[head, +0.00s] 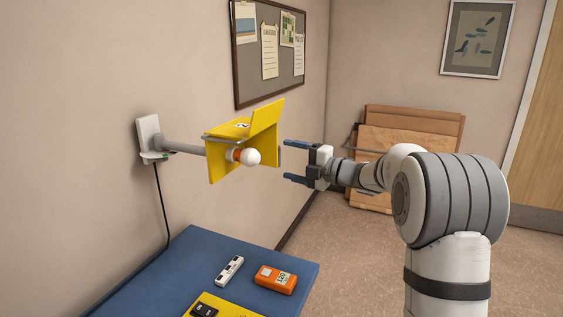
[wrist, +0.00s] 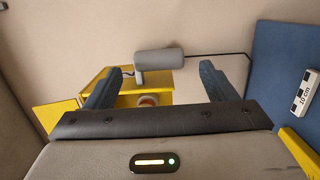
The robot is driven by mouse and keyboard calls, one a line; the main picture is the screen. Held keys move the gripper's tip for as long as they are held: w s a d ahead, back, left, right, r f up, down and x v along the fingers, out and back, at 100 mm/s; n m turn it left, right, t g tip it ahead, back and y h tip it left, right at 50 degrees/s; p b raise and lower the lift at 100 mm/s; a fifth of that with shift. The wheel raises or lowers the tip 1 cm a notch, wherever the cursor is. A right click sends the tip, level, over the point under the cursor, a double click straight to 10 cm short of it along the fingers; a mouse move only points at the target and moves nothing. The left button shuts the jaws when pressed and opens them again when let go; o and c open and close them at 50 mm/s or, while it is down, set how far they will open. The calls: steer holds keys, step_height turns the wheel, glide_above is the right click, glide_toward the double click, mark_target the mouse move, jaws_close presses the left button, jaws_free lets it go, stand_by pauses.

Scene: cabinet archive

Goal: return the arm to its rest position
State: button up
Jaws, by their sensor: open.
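My gripper (head: 286,160) is open and empty in the head view, with its two blue fingers pointing left. It is to the right of a yellow open-sided housing (head: 217,165) and apart from it. The housing has a raised yellow flap (head: 265,128) and holds a white round knob (head: 252,157) with an orange collar. In the wrist view my two fingers (wrist: 158,82) are spread, with the yellow housing (wrist: 158,85) showing beyond and between them. My arm (head: 445,195) reaches in from the right.
A grey bar (head: 184,147) joins the housing to a white wall plate (head: 149,136). A blue table (head: 190,255) below carries a white device (head: 229,270) and an orange meter (head: 275,279). Brown boards (head: 412,124) lean behind my arm. Floor to the right (head: 530,260) is clear.

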steer(key=shift+s+d, duration=0.1)
steer(key=shift+d, duration=0.05)
steer(key=shift+r, duration=0.1)
steer(key=s+d+r+m+t+h, duration=0.1)
steer(key=d+r+m+t+h, duration=0.2)
steer(key=d+m+t+h, duration=0.45)
steer(key=s+d+f+m+g+h, duration=0.4)
steer(key=s+d+m+h, duration=0.2)
steer(key=s+m+h, duration=0.45)
steer(key=s+f+m+g+y, duration=0.1)
steer(key=s+f+m+g, duration=0.2)
steer(key=s, duration=0.6)
steer(key=s+a+f+m+g+y, duration=0.1)
steer(key=s+f+m+g, duration=0.3)
steer(key=s, duration=0.6)
steer(key=s+f+m+g, duration=0.3)
steer(key=s+f+m, duration=0.1)
steer(key=s+f, duration=0.3)
steer(key=shift+s+a+f+m+y, duration=0.3)
steer(key=shift+s+a+y, duration=0.1)
steer(key=shift+s, duration=0.85)
steer(key=shift+c, duration=0.6)
